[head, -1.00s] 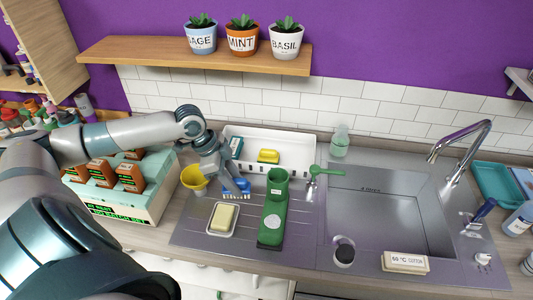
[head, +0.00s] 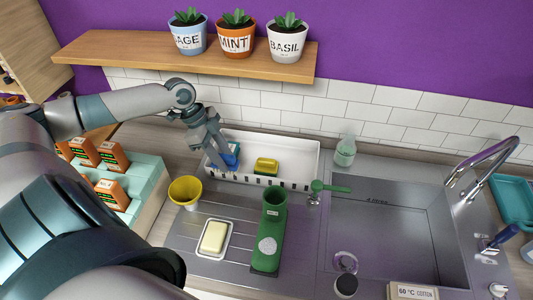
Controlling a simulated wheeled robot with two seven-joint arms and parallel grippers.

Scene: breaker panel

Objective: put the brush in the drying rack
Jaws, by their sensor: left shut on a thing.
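The white drying rack (head: 300,153) stands at the back of the drainboard against the tiles. My left gripper (head: 221,161) is at the left end of the rack and points down. It is shut on the blue brush (head: 231,161), which is at or just inside the rack's left end. The fingers partly hide the brush, and I cannot tell whether it touches the rack floor. A blue item sits close behind it in the rack. A yellow and green sponge (head: 265,166) lies in the rack to the right. My right gripper is not in view.
A yellow cup (head: 185,191), a soap bar (head: 214,236) on a dish and a tall green object (head: 270,235) stand on the drainboard in front. The sink (head: 385,225) and tap (head: 483,160) are at the right. A shelf (head: 180,58) with potted herbs hangs above.

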